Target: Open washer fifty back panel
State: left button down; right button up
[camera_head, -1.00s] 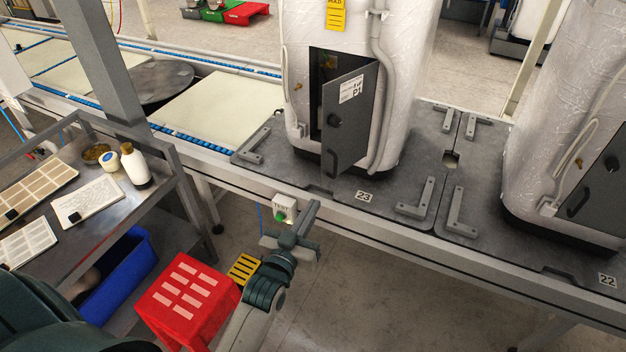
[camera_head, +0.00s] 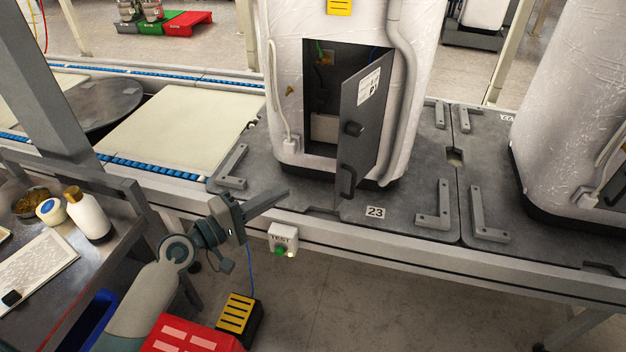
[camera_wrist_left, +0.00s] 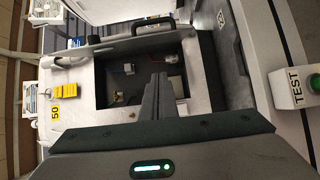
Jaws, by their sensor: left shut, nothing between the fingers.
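The washer (camera_head: 290,60) is wrapped in white film and stands on a grey plate marked 23. The wrist view shows a label 50 (camera_wrist_left: 55,112) on it. Its dark grey back panel (camera_head: 366,125) stands part-way open, hinged at the right, with black handles on its face. The opening (camera_head: 322,75) shows a dark inside with wires and small fittings. My left gripper (camera_head: 284,194) is shut and empty, in front of and left of the panel's lower edge, apart from it. In the wrist view its fingers (camera_wrist_left: 157,96) point across the opening. My right gripper is out of view.
A test button box (camera_head: 283,238) hangs on the conveyor's front edge, just below my left gripper. A metal bench with a bottle (camera_head: 88,215) is at left. A second wrapped washer (camera_head: 575,110) is at right. A grey pipe runs beside the panel.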

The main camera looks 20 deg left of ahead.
pick_arm(q)
jog(key=shift+s+d+r, duration=0.1)
jog(key=shift+d+r, duration=0.05)
jog(key=w+d+p, duration=0.3)
jog(key=w+d, duration=0.3)
jog(key=d, duration=0.3)
jog(key=shift+w+d, duration=0.2)
jog(key=shift+w, duration=0.2)
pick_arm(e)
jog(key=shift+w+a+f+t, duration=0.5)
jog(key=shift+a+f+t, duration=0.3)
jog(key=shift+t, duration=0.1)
pick_arm(q)
jog(key=shift+p, duration=0.3)
